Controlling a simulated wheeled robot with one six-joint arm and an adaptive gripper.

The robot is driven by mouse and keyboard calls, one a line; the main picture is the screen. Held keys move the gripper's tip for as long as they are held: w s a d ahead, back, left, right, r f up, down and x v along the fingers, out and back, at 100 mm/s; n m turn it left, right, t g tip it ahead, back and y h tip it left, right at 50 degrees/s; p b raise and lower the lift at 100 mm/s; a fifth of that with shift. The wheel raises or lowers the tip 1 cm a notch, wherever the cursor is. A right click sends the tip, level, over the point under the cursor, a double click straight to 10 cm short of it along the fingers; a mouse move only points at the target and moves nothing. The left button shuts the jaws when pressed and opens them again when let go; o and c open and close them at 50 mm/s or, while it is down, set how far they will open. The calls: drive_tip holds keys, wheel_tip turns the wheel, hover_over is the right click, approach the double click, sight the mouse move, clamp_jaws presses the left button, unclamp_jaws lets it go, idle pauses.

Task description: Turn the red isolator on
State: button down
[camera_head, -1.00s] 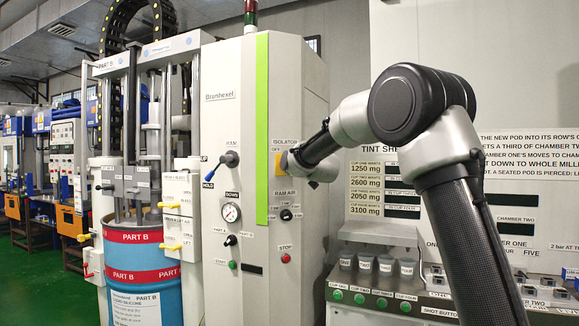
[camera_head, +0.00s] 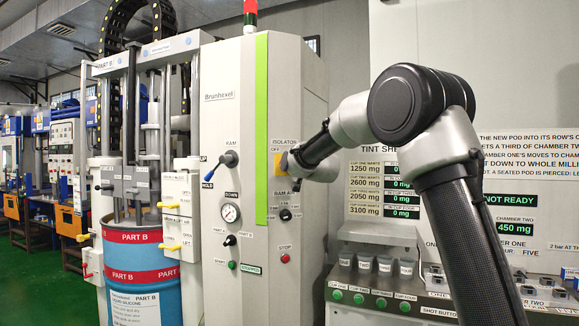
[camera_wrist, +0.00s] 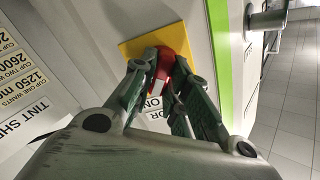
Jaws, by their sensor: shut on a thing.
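The red isolator handle (camera_wrist: 166,72) sits on a yellow plate (camera_wrist: 133,48) in the wrist view. My gripper (camera_wrist: 165,66) is shut on the handle, with a dark green finger on each side of it. In the head view the yellow plate (camera_head: 277,166) shows below the ISOLATOR label on the white cabinet (camera_head: 228,60). My gripper (camera_head: 288,163) meets it from the right and hides the red handle there.
Below the isolator are the ram air knob (camera_head: 285,214) and the red stop button (camera_head: 285,258). A blue-tipped ram lever (camera_head: 229,160) and a gauge (camera_head: 230,212) are to the left. A shelf of cups (camera_head: 376,264) stands at the lower right.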

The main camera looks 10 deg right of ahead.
drive_tip(key=shift+f+m, duration=0.1)
drive_tip(key=shift+m, duration=0.7)
drive_tip(key=c, duration=1.4)
unclamp_jaws()
drive_tip(key=shift+s, duration=0.1)
drive_tip(key=s, duration=0.4)
drive_tip(key=s+d, duration=0.1)
drive_tip(key=s, duration=0.2)
drive_tip(key=s+d, duration=0.1)
drive_tip(key=s, duration=0.3)
drive_tip(key=shift+s, duration=0.35)
